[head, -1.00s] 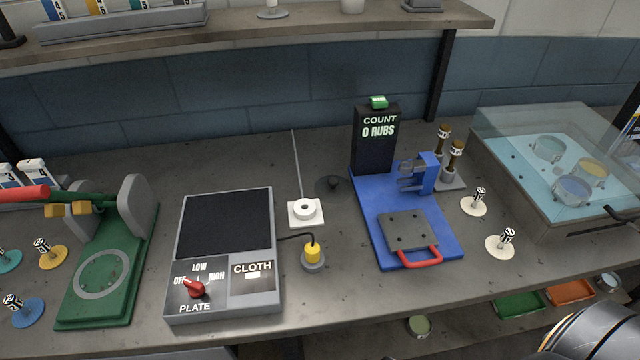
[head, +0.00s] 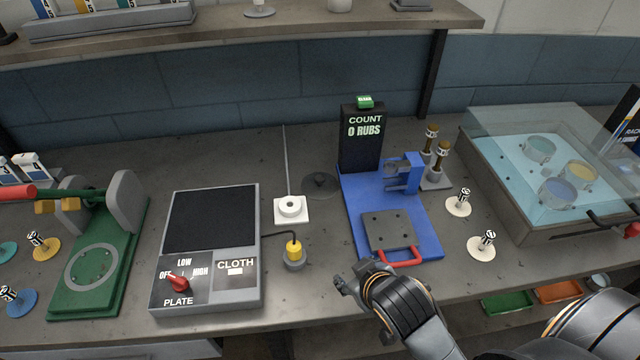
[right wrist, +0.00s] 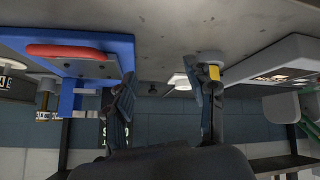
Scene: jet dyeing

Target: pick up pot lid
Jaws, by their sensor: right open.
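A dark, see-through round lid with a small knob, which looks like the pot lid (head: 319,184), lies flat on the bench in the head view. It sits between the white square block (head: 292,210) and the blue rubbing device (head: 424,229). My right gripper (head: 357,276) is at the bench's front edge, nearer than the lid and apart from it. In the right wrist view its two fingers (right wrist: 165,100) are spread with nothing between them. A small dark knob shows beyond them there, probably the lid's. My left gripper is not in view.
The blue device's red handle (head: 402,257) is close to my right gripper. A yellow-topped weight (head: 294,251) and the hot plate (head: 212,222) stand to the left. A thin upright rod rises behind the white block. A glass-covered bath (head: 500,190) stands at right.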

